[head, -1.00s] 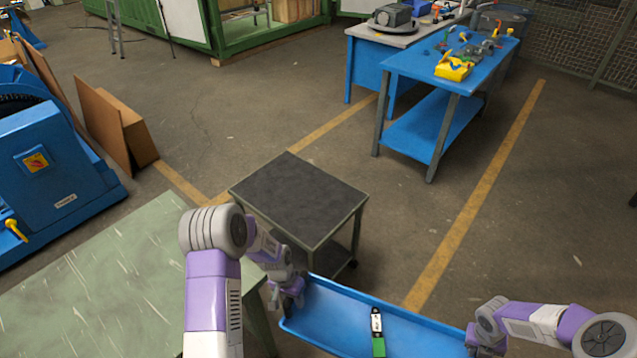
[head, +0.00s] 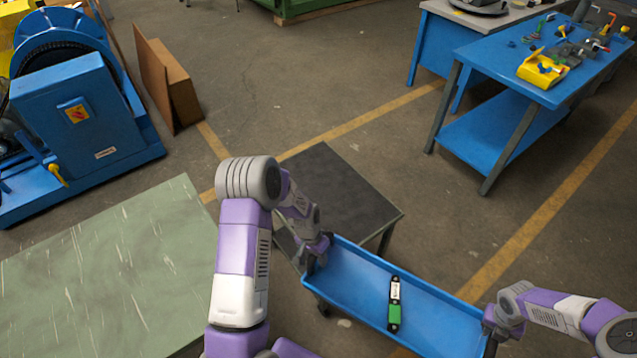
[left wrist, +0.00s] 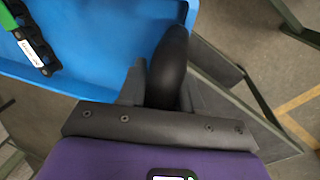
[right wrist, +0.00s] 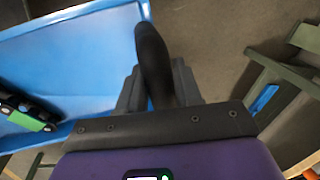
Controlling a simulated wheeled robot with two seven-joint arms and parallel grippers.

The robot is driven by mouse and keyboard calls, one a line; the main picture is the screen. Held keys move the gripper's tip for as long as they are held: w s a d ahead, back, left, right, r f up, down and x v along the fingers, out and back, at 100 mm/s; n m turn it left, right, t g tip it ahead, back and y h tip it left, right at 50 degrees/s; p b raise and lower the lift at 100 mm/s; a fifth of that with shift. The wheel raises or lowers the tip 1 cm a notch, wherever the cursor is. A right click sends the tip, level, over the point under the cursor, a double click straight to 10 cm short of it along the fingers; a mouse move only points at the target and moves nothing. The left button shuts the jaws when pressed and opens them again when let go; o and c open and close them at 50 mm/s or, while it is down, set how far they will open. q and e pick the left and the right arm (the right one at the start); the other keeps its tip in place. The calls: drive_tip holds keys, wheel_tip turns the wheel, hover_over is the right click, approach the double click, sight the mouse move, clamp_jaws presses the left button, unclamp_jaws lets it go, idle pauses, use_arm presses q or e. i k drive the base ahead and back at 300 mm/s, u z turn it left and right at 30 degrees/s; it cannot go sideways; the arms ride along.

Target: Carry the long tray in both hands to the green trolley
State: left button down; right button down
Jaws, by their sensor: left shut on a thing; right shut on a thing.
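The long blue tray (head: 435,305) hangs between my two grippers, slanting down to the right in the head view. A black piece with a green part and a white label (head: 394,305) lies in it. My left gripper (head: 317,250) is shut on the black handle at the tray's left end; this handle shows in the left wrist view (left wrist: 168,65). My right gripper (head: 492,322) is shut on the handle (right wrist: 152,60) at the other end. The trolley (head: 345,195), dark-topped with a grey-green frame, stands just beyond the tray's left end, partly hidden by my left arm.
A pale green table (head: 110,265) is at the lower left. A blue machine (head: 85,115) and leaning brown boards (head: 165,80) stand behind it. A blue workbench (head: 500,75) with parts is at the upper right. Floor between trolley and workbench is clear.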

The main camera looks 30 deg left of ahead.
sight(356, 228)
drive_tip(key=u, duration=0.4)
drive_tip(key=i, duration=0.9)
drive_tip(key=u, duration=0.4)
